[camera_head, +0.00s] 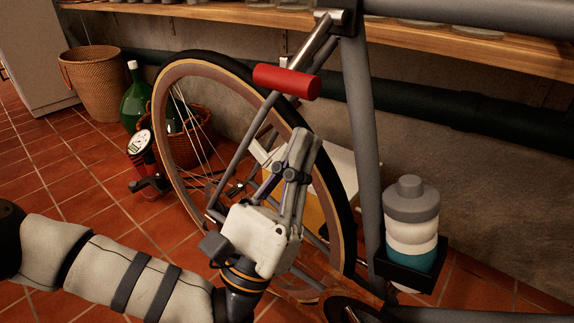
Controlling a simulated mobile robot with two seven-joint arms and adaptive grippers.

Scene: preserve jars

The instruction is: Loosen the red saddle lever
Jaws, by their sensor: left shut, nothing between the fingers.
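The red saddle lever (287,81) sticks out sideways at the top of the bicycle frame, near the silver clamp area below the saddle end. It lies roughly level, pointing left. My left gripper (303,138) is in front of the rear wheel, below the lever and apart from it in the picture. Its fingers point upward and are shut with nothing between them. The bicycle frame (360,120) stands upright behind and to the right of the gripper. My right gripper is not in view.
The rear wheel (168,88) stands behind my left arm. A bottle (411,215) sits in a holder at right. A green jug (136,97), a wicker basket (93,84) and a gauge (140,145) stand at left. A wooden shelf (230,14) with jars runs along the wall.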

